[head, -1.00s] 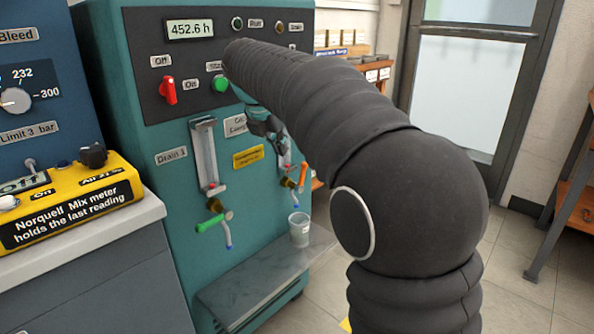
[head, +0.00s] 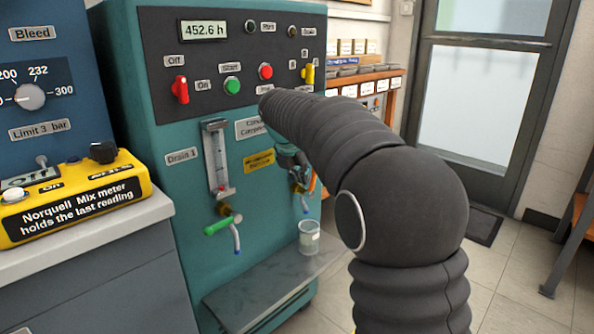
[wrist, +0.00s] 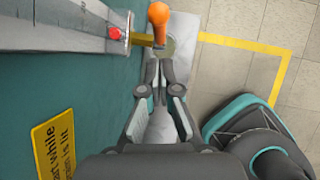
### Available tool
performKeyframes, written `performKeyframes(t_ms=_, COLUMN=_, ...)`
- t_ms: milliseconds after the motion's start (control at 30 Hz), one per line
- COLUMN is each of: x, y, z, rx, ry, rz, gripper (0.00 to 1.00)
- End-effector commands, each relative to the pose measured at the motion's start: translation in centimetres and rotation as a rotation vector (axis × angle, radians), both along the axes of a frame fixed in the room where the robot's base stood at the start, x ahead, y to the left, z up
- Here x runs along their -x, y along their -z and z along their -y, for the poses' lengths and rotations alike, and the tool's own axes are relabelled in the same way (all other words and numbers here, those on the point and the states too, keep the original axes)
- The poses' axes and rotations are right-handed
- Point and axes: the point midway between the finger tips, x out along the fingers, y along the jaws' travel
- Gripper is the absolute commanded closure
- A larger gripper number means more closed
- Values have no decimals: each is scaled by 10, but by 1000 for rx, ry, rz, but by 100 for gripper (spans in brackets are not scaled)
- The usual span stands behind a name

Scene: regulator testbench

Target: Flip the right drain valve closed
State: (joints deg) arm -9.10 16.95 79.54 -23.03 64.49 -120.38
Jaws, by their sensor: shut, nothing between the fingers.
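The right drain valve has an orange handle (head: 312,183) and a brass body (head: 298,186) low on the teal cabinet, partly hidden behind my gripper in the head view. In the wrist view, the orange handle (wrist: 158,20) is at the top centre, with the brass body (wrist: 142,39) to its left. My gripper (wrist: 159,63) is shut and empty, its fingertips just below the handle in that picture. I cannot tell whether they touch it. In the head view, my gripper (head: 298,168) is just in front of the valve, and my arm hides part of the panel.
The left drain valve has a green handle (head: 222,225) under a flow tube (head: 216,160). A clear cup (head: 309,238) stands on the metal shelf (head: 255,290) below the valves. A yellow label (wrist: 57,135) is on the cabinet face. Floor to the right is open.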

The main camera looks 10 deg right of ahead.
Motion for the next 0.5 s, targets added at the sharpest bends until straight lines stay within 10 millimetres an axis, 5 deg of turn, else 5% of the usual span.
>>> performKeyframes(t_ms=500, x=-20, y=6, z=19, rx=0, ry=0, rz=0, gripper=100)
